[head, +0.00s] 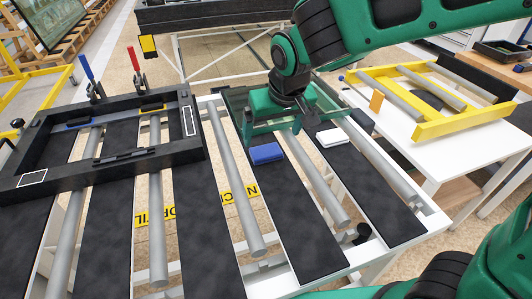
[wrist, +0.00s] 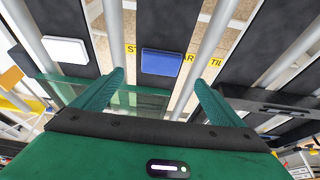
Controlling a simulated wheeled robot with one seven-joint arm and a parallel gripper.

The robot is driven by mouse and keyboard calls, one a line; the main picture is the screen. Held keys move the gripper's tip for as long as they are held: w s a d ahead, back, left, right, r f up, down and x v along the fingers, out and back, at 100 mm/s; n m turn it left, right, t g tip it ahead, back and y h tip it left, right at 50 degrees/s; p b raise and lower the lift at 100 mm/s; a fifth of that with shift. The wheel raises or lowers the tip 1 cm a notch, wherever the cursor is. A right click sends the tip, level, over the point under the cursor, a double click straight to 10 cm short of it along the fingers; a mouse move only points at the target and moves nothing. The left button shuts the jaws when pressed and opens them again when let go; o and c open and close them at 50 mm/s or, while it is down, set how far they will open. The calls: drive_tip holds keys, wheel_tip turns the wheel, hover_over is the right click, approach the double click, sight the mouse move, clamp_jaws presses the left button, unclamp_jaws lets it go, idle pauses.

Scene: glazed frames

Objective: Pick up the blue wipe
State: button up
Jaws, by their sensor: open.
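The blue wipe (head: 267,153) lies flat on a black strip of the roller table, just in front of my gripper. In the wrist view the blue wipe (wrist: 162,62) sits ahead of the fingertips, roughly centred between them. My gripper (head: 270,128) is green and hangs low over the strips. Its two fingers are spread apart in the wrist view (wrist: 158,80), with nothing held between them. The gap between the fingertips and the strip cannot be judged exactly.
A white block (head: 332,138) lies on the strip to the right; it also shows in the wrist view (wrist: 66,50). A glass pane (wrist: 140,102) shows beneath my gripper. A black frame (head: 105,158) with clamps lies on the left. A yellow frame (head: 425,95) rests on the right table.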

sight(266, 150)
drive_tip(key=x, duration=0.4)
drive_tip(key=shift+w+f, duration=0.1)
drive_tip(key=shift+f, duration=0.2)
drive_tip(key=shift+x, duration=2.6)
drive_tip(key=shift+w+a+r, duration=0.15)
drive_tip(key=shift+w, duration=0.05)
drive_tip(key=c, duration=1.1)
drive_tip(key=shift+c, duration=0.2)
